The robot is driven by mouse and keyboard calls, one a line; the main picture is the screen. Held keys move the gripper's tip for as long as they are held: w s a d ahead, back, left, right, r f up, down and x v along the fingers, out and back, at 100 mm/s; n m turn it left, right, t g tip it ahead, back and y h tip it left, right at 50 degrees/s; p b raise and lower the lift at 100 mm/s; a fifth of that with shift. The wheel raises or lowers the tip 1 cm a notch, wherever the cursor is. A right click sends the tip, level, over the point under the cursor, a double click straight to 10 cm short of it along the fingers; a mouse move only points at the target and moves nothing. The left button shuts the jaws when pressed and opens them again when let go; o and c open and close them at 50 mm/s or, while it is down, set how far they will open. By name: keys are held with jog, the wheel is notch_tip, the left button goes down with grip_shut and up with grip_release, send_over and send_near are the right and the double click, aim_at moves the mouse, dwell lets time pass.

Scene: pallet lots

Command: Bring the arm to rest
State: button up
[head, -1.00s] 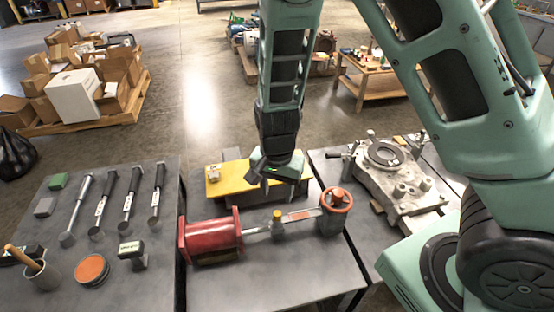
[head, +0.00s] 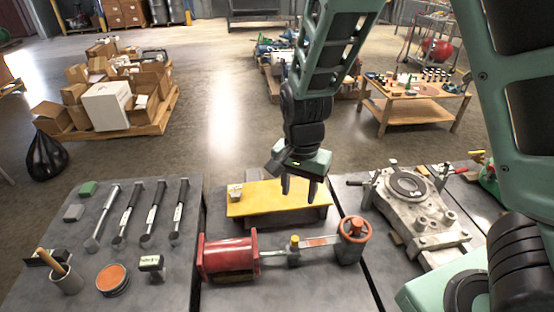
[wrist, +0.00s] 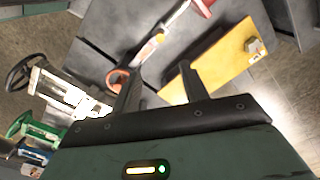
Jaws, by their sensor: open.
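My gripper (head: 299,188) hangs from my green arm above the middle table, fingers pointing down. Its two fingers are apart with nothing between them. In the head view it stands in front of the right part of a yellow board (head: 262,198). In the wrist view the fingers of my gripper (wrist: 157,85) show above the table, with the yellow board (wrist: 222,62) to their right.
A grey metal casting (head: 420,205) stands on the right table. Several hammer-like tools (head: 128,212), a cup (head: 66,280) and an orange-topped tin (head: 112,279) are on the left table. Beyond are a pallet of boxes (head: 150,128), a wooden table (head: 415,90) and open floor.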

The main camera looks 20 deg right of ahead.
jog(key=s+a+r+n, duration=0.3)
jog(key=s+r+n, duration=0.2)
jog(key=s+n, duration=0.3)
jog(key=s+a+r+n, duration=0.3)
jog(key=s+r+n, duration=0.2)
jog(key=s+n, duration=0.3)
jog(key=shift+s+n+y, duration=0.3)
jog(key=shift+s, duration=1.05)
